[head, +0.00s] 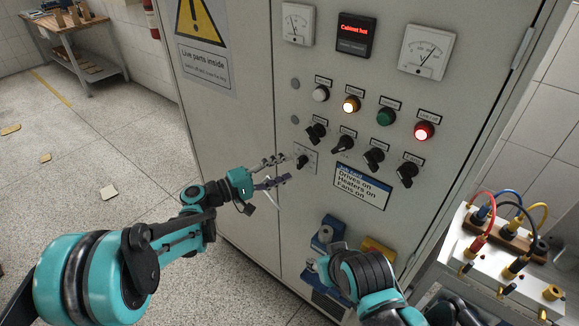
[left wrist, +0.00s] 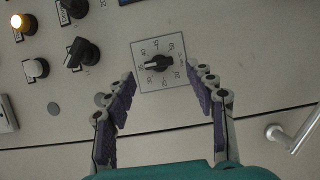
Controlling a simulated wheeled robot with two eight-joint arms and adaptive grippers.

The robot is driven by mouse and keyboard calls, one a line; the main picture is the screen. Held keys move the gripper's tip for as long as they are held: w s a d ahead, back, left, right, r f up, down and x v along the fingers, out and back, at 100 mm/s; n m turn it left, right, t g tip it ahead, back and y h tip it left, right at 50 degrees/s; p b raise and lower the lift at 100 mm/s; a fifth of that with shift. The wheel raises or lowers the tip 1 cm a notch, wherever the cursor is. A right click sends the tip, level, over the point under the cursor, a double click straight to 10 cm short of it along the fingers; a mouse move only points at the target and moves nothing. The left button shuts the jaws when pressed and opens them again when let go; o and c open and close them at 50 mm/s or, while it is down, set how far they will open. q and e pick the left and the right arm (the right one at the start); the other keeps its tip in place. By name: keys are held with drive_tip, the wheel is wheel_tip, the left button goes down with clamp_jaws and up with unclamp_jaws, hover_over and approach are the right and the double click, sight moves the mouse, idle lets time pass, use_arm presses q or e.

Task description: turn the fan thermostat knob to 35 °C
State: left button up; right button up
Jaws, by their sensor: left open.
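The fan thermostat is a small black knob on a pale square dial plate on the cabinet front (head: 302,161); it shows larger in the left wrist view (left wrist: 158,63). My left gripper (head: 281,169) is open, just in front of the plate. In the left wrist view its purple-padded fingers (left wrist: 162,73) stand either side of the plate, apart from the knob. My right arm's end (head: 345,273) is low by the cabinet; its fingers are unclear.
Several black selector knobs (head: 344,144) and lamps (head: 351,104) sit above and right of the dial. A door handle (left wrist: 295,136) stands out in the left wrist view. A blue device (head: 325,236) is lower on the cabinet. A terminal box with cables (head: 500,270) stands at right.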

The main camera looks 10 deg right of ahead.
use_arm(q)
drive_tip(key=v, duration=0.9)
drive_tip(key=shift+a, duration=0.2)
drive_tip(key=shift+s, duration=0.15)
drive_tip(key=s+a+f+m+t+y, duration=0.1)
drive_tip(key=s+a+f+y, duration=0.2)
drive_tip(key=s+a+y, duration=0.5)
drive_tip(key=s+a+f+m+t+y, duration=0.1)
drive_tip(key=s+a+f+y, duration=0.3)
drive_tip(key=s+a+y, duration=0.5)
drive_tip(key=s+a+m, duration=0.1)
drive_tip(key=s+a, duration=0.4)
drive_tip(key=s, duration=0.1)
drive_tip(key=shift+f+t, duration=0.25)
drive_tip(key=shift+t, duration=0.05)
drive_tip(key=shift+w, duration=0.1)
